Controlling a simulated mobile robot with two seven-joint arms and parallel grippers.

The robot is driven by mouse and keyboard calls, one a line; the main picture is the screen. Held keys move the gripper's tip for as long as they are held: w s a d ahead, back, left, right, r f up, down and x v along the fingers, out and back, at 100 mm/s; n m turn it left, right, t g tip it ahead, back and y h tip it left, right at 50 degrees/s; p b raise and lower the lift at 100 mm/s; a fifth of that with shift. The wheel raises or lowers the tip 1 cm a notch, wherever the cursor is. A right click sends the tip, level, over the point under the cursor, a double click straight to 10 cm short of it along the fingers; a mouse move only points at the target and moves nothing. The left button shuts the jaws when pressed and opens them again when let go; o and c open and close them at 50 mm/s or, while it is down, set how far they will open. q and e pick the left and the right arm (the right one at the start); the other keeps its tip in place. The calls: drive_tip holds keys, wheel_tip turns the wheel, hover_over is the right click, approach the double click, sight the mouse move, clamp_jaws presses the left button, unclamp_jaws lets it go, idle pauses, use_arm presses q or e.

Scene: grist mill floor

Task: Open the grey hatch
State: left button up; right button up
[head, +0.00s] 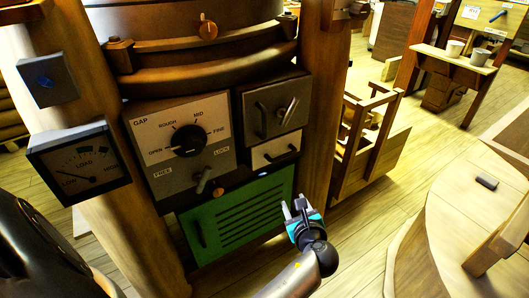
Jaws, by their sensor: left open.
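The grey hatch (263,116) is a square panel on the mill's front, right of the GAP dial panel. It looks shut, with dark bar-like fittings slanting across its face. My left gripper (293,206) is open and empty, its fingers pointing up. In the picture it is below the hatch, in front of the right edge of the green slatted panel. It is apart from the hatch. My right gripper is not in view.
The GAP panel (153,125) with a black dial is left of the hatch. A small cream drawer front (262,158) and a green slatted panel (240,215) are below. Wooden posts flank them. A load gauge (80,160) hangs left. A round wooden platform (450,220) stands right.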

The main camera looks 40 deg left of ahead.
sight(265, 126)
use_arm(q)
drive_tip(key=a+r+m+y+b, duration=0.1)
drive_tip(key=a+r+y, duration=0.15)
drive_tip(key=r, duration=0.45)
drive_tip(key=a+r+y+b, duration=0.1)
drive_tip(key=r+y, duration=0.2)
drive_tip(key=r, duration=0.5)
drive_tip(key=b+x, duration=0.2)
drive_tip(key=x, duration=0.4)
drive_tip(key=b+x, duration=0.2)
drive_tip(key=x, duration=0.5)
drive_tip(key=shift+w+a+f, duration=0.15)
drive_tip(key=shift+w+f, duration=0.05)
drive_tip(key=shift+w, duration=0.1)
drive_tip(key=shift+b+x, duration=0.45)
drive_tip(key=shift+x, duration=0.35)
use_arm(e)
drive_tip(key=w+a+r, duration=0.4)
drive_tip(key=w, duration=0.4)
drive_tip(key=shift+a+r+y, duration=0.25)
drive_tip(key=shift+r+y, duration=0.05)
use_arm(q)
drive_tip(key=shift+r, duration=0.1)
clamp_jaws()
